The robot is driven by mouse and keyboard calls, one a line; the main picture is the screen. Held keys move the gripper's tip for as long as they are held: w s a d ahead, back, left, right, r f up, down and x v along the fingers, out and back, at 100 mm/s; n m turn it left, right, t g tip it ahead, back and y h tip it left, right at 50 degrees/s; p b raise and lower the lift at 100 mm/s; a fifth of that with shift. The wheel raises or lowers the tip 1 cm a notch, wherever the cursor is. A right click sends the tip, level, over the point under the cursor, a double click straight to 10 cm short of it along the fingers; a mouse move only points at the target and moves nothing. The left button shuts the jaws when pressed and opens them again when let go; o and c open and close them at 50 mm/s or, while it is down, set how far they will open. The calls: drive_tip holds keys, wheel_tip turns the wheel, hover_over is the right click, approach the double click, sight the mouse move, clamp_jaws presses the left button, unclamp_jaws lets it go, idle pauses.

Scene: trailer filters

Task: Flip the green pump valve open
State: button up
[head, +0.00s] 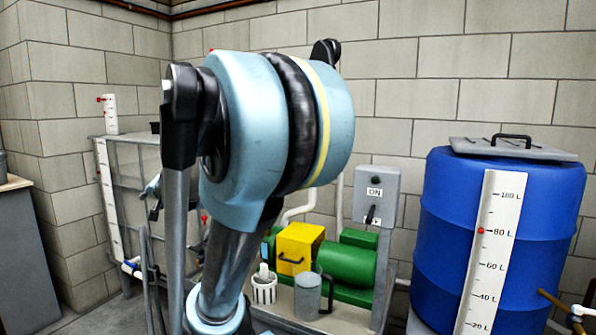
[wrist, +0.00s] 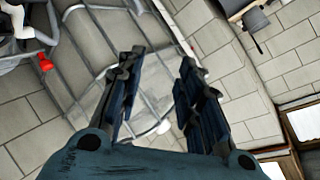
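The green pump (head: 345,262) sits low against the back wall in the head view, right of my arm, with a yellow box (head: 300,248) in front of its left end. I cannot make out a green valve handle in either view; my arm hides the area left of the pump. My gripper (wrist: 158,68) is open and empty in the wrist view, its two dark fingers apart. A metal-framed tank lies beyond the fingers. A red handle-like part (wrist: 45,62) shows at upper left there, apart from the fingers.
A blue barrel (head: 440,230) with a litre scale stands at the right. A grey switch box (head: 376,196) marked ON is above the pump. A grey cup (head: 307,296) and a white slotted basket (head: 264,289) stand before it. A framed tank (head: 130,180) is at the left.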

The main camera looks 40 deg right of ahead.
drive_tip(key=w+d+r+m+t+h, duration=0.45)
drive_tip(key=w+d+r+m, duration=0.35)
drive_tip(key=r, duration=0.4)
drive_tip(key=w+d+r+m+h, duration=0.2)
drive_tip(key=d+r+m+h, duration=0.25)
drive_tip(key=d+m, duration=0.2)
drive_tip(key=w+d+r+m+h, duration=0.2)
drive_tip(key=d+r+m+h, duration=0.1)
drive_tip(key=d+m+h, duration=0.35)
drive_tip(key=s+d+f+m+g+h, duration=0.2)
drive_tip(key=s+d+m+g+h, duration=0.2)
drive_tip(key=d+m+g+h, duration=0.7)
drive_tip(key=s+d+f+m+g+y, duration=0.35)
drive_tip(key=s+f+m+g, duration=0.2)
drive_tip(key=m+g, duration=0.3)
drive_tip(key=s+d+f+m+g+y, duration=0.2)
drive_tip(key=s+f+m+g+y, duration=0.25)
drive_tip(key=f+m+g, duration=0.4)
drive_tip(key=s+d+r+t, duration=0.1)
drive_tip(key=s+d, duration=0.2)
drive_tip(key=d, duration=0.4)
drive_tip(key=s+d+m, duration=0.1)
drive_tip(key=s+d, duration=0.3)
drive_tip(key=d, duration=0.3)
drive_tip(key=shift+s+r+t+y, duration=0.3)
drive_tip(key=shift+r+t+y, duration=0.05)
drive_tip(key=shift+y, duration=0.1)
